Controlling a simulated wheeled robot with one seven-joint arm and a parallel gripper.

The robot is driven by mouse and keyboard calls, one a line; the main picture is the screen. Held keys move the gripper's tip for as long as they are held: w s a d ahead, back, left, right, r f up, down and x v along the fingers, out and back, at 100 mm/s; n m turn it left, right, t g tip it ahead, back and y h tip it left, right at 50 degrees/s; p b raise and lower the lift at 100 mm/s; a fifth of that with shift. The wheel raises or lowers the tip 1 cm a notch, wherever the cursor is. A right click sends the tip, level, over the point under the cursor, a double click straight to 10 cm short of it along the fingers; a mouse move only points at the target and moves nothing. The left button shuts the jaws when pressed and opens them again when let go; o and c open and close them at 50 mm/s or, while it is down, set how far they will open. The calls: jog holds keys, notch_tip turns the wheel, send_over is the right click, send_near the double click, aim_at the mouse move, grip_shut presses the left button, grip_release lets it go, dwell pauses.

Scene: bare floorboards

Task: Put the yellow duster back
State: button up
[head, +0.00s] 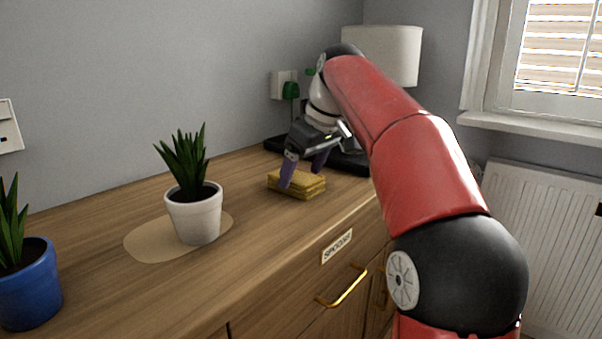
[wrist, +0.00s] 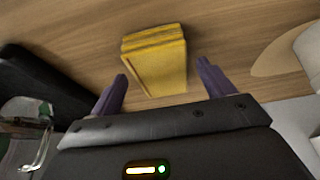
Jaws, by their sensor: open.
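The yellow duster (head: 306,184) lies folded on the wooden cabinet top, towards its far end. It also shows in the wrist view (wrist: 157,62), ahead of and partly between the fingers. My gripper (head: 303,176) is open and empty, with its purple fingers pointing down at the duster. One finger overlaps the duster's left part in the head view; I cannot tell whether it touches. In the wrist view my gripper (wrist: 163,80) has a finger on each side of the duster's near part. A drawer labelled "SPOONS" (head: 337,246) is shut in the cabinet front.
A white pot with a plant (head: 194,216) stands on a pale round patch (head: 150,241) on the cabinet top. A blue pot with a plant (head: 28,285) is at the left. A black tray-like object (head: 350,163) and a white lampshade (head: 385,52) are behind my gripper.

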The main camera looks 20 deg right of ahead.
jog(key=p+v, duration=0.3)
jog(key=v, duration=0.7)
jog(key=shift+r, duration=0.2)
jog(key=shift+s+d, duration=0.1)
